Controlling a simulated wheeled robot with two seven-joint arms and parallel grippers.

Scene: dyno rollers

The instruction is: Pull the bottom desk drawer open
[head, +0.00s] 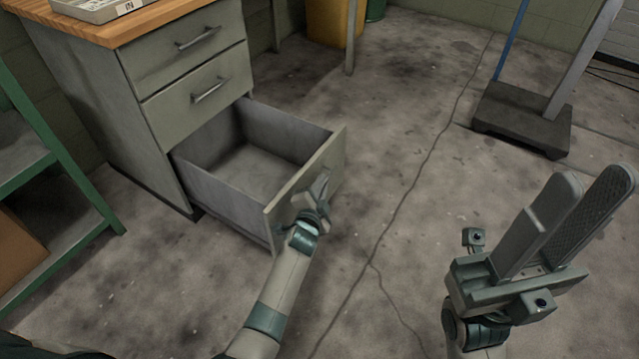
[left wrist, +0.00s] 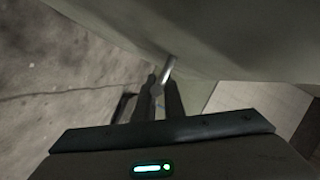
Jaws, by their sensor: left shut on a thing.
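The grey desk's bottom drawer (head: 240,176) is pulled far out in the head view, and its empty inside shows. Its front panel (head: 336,164) faces the open floor. My left gripper (head: 320,190) is at the outer side of this panel, shut on the drawer's handle. The left wrist view shows the dark fingers (left wrist: 166,98) closed around the metal handle (left wrist: 170,67). The arm hides most of the handle in the head view. My right gripper (head: 588,190) is open and empty at the lower right, apart from the desk.
Two closed drawers (head: 190,98) sit above. A tray (head: 98,8) lies on the wooden desktop (head: 150,20). A green shelf (head: 62,165) stands left. A dark-based stand (head: 522,118) is at the upper right. The middle floor is clear.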

